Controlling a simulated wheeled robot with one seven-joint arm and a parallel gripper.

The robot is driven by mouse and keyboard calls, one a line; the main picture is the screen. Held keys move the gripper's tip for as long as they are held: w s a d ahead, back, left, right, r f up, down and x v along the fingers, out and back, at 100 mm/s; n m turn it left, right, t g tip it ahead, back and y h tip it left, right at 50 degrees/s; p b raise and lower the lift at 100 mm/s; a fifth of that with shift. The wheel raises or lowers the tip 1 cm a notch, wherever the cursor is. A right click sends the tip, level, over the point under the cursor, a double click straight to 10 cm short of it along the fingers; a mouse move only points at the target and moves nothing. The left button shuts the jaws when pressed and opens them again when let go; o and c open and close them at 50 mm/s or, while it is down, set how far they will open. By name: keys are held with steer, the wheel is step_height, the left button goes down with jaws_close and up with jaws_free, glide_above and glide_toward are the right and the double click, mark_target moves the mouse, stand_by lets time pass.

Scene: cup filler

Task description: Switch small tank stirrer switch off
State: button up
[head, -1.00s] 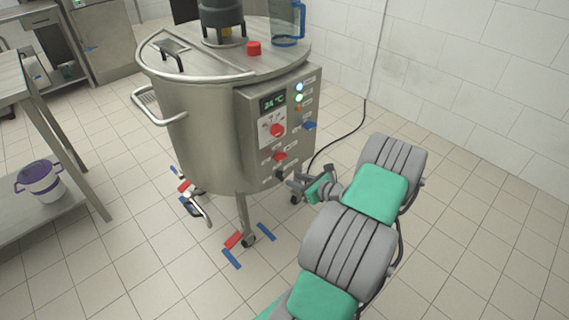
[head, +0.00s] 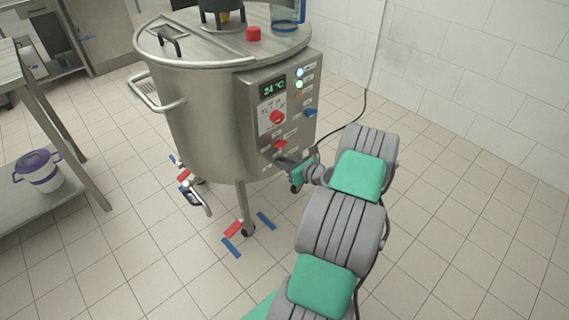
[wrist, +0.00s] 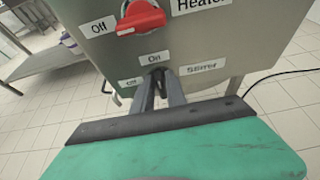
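The small tank (head: 205,120) stands on legs with a control box (head: 295,125) on its side. In the wrist view, the "Stirrer" label (wrist: 202,67) sits below the red heater switch (wrist: 140,17), with "On" and "Off" labels to its left. The heater switch also shows in the head view (head: 281,145). My gripper (wrist: 158,78) is at the panel, its two dark fingers close together at the stirrer labels. The stirrer switch is mostly hidden at the fingertips. Whether the fingers touch or grip it is unclear. In the head view, my gripper (head: 281,160) is just below the heater switch.
A red rotary switch (head: 277,117), a blue switch (head: 310,112) and lit indicators (head: 299,84) are higher on the box. A black cable (head: 345,135) runs behind my arm. A steel table (head: 70,170) stands left. Floor is clear at right.

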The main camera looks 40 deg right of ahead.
jaws_close()
stand_by(0.5)
steer(key=n+t+h+b, duration=0.1)
steer(key=n+h+b, duration=0.1)
steer(key=n+b, duration=0.2)
steer(key=a+f+n+t+h+b, duration=0.1)
steer(key=n+h+b, duration=0.1)
steer(key=n+b, duration=0.3)
steer(key=f+n+t+h+b, duration=0.1)
steer(key=n+h+b, duration=0.1)
steer(key=n+b, duration=0.2)
steer(key=shift+a+h+b, duration=0.4)
steer(key=shift+b, duration=1)
steer(key=shift+r+n, duration=0.1)
steer(key=shift+n, duration=0.2)
